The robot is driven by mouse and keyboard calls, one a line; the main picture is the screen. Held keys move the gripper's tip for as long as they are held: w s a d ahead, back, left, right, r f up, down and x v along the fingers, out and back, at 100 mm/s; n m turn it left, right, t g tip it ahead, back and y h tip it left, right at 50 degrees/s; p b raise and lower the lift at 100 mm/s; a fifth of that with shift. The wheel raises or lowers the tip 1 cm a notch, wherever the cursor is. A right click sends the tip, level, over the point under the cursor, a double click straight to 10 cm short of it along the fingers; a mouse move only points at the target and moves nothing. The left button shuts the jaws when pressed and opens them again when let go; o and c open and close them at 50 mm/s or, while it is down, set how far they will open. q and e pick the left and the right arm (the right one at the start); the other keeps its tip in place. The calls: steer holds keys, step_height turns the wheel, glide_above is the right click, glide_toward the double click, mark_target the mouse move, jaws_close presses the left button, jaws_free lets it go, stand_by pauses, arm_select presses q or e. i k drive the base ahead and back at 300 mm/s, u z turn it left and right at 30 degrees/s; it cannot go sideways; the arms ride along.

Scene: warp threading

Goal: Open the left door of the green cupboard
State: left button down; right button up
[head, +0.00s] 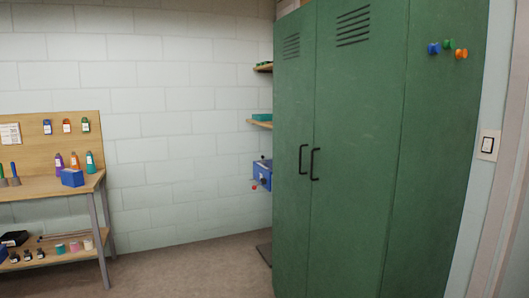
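The green cupboard (430,150) stands upright at the right of the head view, against the wall. Its left door (293,215) is narrow in this view and looks shut, with vent slots near the top. A dark vertical handle (303,159) sits at that door's right edge. The right door (355,220) beside it also looks shut and has its own dark handle (315,164) at its left edge. The inside of the cupboard is hidden. Neither of my grippers is in view.
A wooden workbench (40,188) with bottles and a blue box (72,178) stands at the left. Wall shelves (260,124) and a blue vise-like object (262,172) are just left of the cupboard. The floor (190,270) between bench and cupboard is clear.

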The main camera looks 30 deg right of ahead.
mark_target(295, 40)
steer(key=u, duration=0.4)
steer(key=i, duration=2.3)
steer(key=z, duration=0.65)
steer(key=i, duration=1.35)
steer(key=z, duration=1.35)
